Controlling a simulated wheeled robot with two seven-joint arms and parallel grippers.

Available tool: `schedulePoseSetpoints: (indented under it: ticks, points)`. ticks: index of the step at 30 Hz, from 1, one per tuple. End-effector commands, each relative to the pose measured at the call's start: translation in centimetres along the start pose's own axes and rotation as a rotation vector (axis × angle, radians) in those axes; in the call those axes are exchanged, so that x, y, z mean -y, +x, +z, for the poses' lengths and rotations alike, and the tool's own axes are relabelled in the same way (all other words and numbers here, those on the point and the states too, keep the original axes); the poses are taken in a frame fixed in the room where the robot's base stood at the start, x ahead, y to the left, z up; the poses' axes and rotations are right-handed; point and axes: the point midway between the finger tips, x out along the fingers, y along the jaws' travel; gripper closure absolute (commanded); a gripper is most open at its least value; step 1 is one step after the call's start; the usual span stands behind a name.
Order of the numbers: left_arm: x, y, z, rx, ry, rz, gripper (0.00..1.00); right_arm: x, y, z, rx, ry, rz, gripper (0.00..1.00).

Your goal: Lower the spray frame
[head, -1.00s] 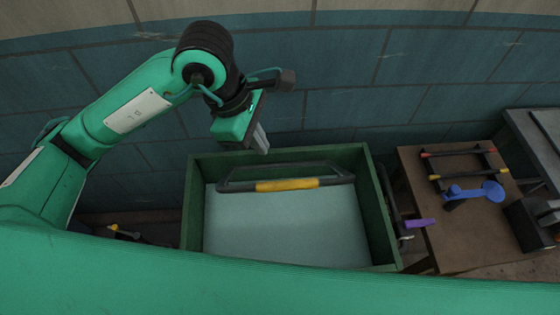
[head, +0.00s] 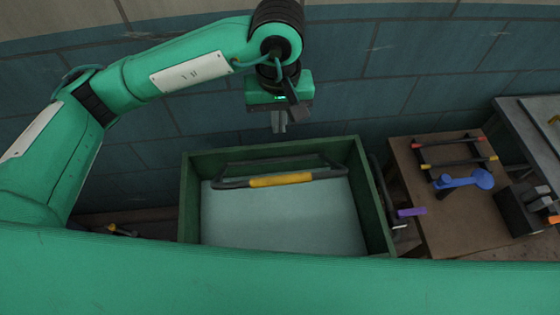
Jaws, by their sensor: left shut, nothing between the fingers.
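The spray frame looks to be the dark bar frame with a yellow grip (head: 281,180). It lies across the upper part of a green open box (head: 188,215), over a pale blue-grey surface inside. My left gripper (head: 279,130) hangs just above the back wall of the box, fingers pointing down. It is shut and empty, apart from the frame's grip, which lies lower in the picture. My right gripper is not in view.
A brown table (head: 455,225) right of the box holds a blue tool (head: 463,181), a dark rack (head: 452,153) and a black block (head: 520,210). A purple handle (head: 411,212) sticks out beside the box's right wall. A blue tiled wall (head: 180,125) stands behind.

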Motion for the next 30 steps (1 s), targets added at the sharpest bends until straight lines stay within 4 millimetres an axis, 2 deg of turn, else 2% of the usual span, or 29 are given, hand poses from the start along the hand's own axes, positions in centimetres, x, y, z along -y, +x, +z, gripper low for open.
schedulePoseSetpoints:
  ticks: [5,15,24,30]
  points:
    - [0.1,2.6,0.1,0.007,-0.003,-0.003,1.00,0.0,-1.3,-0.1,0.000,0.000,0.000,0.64]
    - [0.1,8.9,0.2,0.006,-0.004,-0.002,1.00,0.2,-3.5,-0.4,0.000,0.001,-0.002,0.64]
    - [0.0,11.5,2.2,0.003,-0.002,0.000,1.00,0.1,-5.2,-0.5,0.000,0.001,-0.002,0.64]
    - [0.0,12.1,2.5,0.001,-0.003,0.001,1.00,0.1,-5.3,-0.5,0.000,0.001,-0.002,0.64]
